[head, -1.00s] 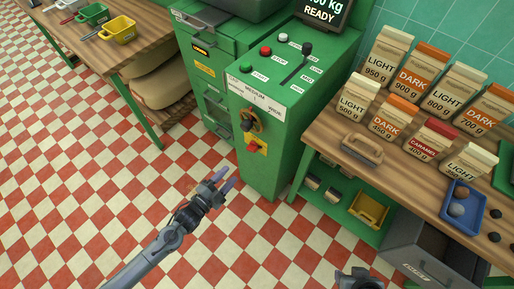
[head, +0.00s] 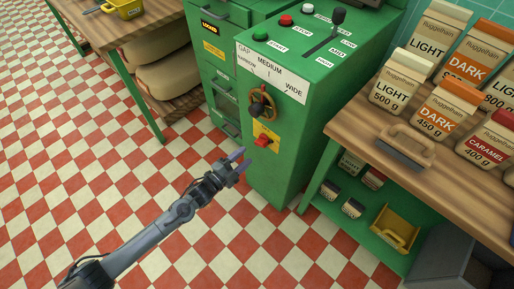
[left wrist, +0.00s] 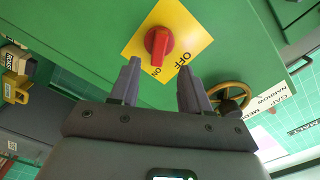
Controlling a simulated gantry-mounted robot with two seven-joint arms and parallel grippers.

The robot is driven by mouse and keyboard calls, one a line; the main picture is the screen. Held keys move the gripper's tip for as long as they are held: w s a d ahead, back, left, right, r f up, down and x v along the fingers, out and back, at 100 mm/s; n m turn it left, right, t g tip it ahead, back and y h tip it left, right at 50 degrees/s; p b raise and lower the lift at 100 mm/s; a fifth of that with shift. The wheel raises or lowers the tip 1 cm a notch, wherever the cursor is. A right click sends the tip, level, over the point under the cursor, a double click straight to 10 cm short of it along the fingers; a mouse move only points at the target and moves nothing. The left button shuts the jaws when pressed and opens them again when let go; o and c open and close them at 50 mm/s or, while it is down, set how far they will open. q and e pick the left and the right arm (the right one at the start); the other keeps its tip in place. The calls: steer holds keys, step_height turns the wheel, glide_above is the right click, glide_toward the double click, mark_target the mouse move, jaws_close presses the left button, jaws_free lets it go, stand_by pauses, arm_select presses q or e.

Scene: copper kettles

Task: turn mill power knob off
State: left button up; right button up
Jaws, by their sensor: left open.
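The mill power knob (head: 262,140) is a red knob on a yellow plate (head: 267,133), low on the narrow front of the green mill cabinet (head: 275,178). I see no contact. My right gripper is not in view.
A brass gap handwheel (head: 261,104) sits just above the knob, under the NARROW, MEDIUM, WIDE label. A wooden counter (head: 362,113) with bags stands to the right. A yellow bin (head: 394,228) is on the shelf below. The checkered floor at left is free.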

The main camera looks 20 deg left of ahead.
mark_target(258, 145)
arm_select(q)
steer(key=b+x, duration=0.2)
steer(key=x, duration=0.5)
steer(key=shift+f+b, duration=0.15)
steer(key=shift+b, duration=0.25)
steer(key=shift+w+d, duration=0.15)
steer(key=shift+w, duration=0.15)
jaws_close()
